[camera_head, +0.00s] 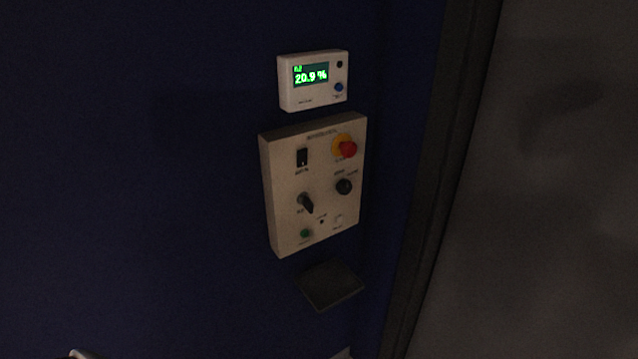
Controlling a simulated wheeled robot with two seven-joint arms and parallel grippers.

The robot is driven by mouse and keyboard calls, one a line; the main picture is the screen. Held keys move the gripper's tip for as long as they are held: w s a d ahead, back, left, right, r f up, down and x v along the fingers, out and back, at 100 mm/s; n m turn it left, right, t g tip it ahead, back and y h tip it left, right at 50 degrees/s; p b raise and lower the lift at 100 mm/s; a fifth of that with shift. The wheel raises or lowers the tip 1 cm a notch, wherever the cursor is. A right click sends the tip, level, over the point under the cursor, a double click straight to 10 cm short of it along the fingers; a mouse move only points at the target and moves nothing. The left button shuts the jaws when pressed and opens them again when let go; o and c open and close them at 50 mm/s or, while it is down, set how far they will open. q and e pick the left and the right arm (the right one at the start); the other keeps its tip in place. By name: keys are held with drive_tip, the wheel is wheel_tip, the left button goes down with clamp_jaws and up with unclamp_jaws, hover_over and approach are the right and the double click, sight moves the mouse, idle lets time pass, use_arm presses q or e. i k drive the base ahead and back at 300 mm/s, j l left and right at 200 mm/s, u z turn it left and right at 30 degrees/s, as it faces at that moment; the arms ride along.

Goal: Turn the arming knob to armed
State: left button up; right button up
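A beige control panel (285,180) is mounted on the dark blue wall. Neither of my grippers can be made out in the head view.
The panel also has a black rocker switch (302,157), a red mushroom button (348,149) on yellow and a green button (305,233). Above is a white meter (313,99) reading 20.9 %. A dark shelf (330,285) juts out below. A dark frame edge (430,180) stands right.

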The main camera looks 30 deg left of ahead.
sight(344, 186)
drive_tip(key=i+l+u, duration=0.1)
drive_tip(key=u, duration=1.05)
